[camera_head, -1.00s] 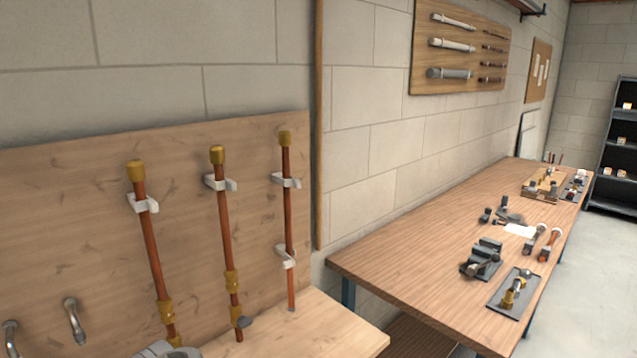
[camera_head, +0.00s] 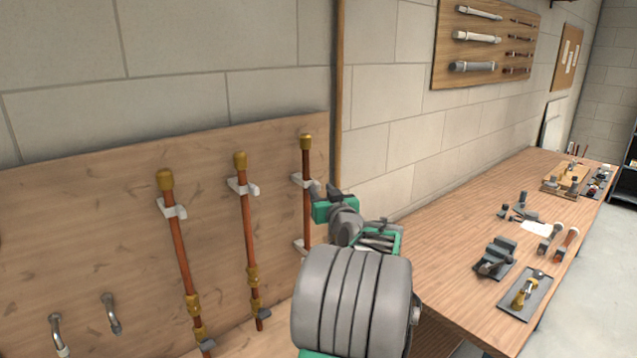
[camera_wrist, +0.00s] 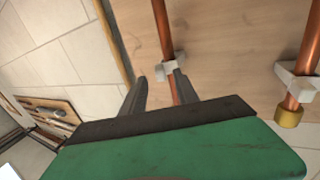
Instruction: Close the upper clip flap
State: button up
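The rightmost copper pipe (camera_head: 306,215) stands upright against the wooden board with a brass cap on top. It carries a white upper clip (camera_head: 298,180) below the cap and a white lower clip (camera_head: 300,246). My gripper (camera_head: 326,190) is just right of the upper clip. In the wrist view, my gripper (camera_wrist: 161,86) has its two dark fingers apart and nothing between them that I can see held. What looks like the upper clip (camera_wrist: 170,68) sits just beyond the fingertips, close to the right finger. The flap's exact angle is too small to tell.
Two more capped copper pipes with white clips stand left; the middle pipe's clip (camera_wrist: 298,80) is at the right of the wrist view. Bent metal pipes (camera_head: 111,314) are lower left. A workbench (camera_head: 440,235) with a vise (camera_head: 495,258) stretches right. A tool board (camera_head: 487,40) hangs above.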

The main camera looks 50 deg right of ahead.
jog(key=x, duration=0.2)
jog(key=shift+w+d+p, duration=0.2)
jog(key=shift+w+p, duration=0.1)
jog(key=shift+w, duration=0.05)
jog(key=shift+c, duration=0.6)
grip_shut()
